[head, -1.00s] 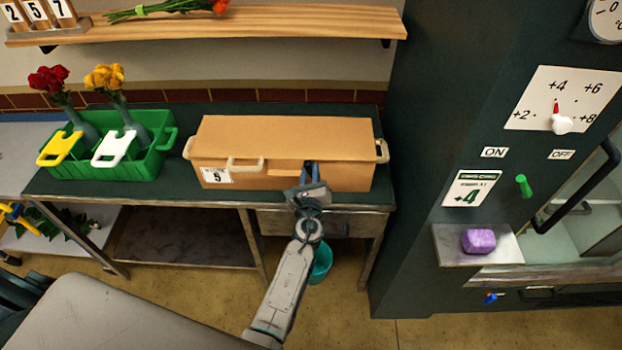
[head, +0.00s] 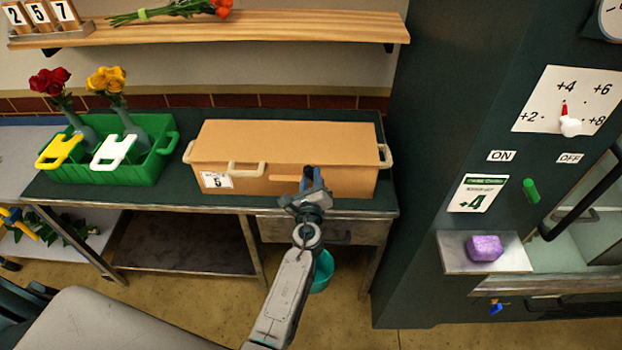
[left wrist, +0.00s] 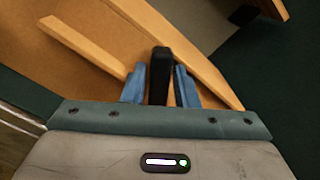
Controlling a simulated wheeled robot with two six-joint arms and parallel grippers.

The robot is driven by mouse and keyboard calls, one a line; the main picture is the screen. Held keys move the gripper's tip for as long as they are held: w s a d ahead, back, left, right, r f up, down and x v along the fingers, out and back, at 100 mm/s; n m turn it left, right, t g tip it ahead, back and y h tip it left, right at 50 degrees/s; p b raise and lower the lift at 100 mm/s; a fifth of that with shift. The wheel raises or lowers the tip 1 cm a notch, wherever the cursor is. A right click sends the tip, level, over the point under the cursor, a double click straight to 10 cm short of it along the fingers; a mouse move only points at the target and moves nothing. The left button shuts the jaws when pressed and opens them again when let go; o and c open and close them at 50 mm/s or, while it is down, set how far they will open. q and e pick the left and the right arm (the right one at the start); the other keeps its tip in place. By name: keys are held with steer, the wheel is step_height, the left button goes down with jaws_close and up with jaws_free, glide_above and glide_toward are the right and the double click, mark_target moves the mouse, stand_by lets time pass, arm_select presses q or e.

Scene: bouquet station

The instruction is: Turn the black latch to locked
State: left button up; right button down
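The black latch (left wrist: 160,75) shows upright in the left wrist view, between the two blue fingers of my left gripper (left wrist: 160,85). My right gripper is not in view.
The box has cream handles and stands on a dark green table (head: 110,193). A green crate (head: 150,170) with flower vases stands to its left. A dark cabinet (head: 430,130) with a purple block (head: 485,247) on its ledge rises at the right. A teal bucket (head: 322,272) is below.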

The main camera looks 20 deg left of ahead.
arm_select(q)
steer(key=shift+o, duration=1.2)
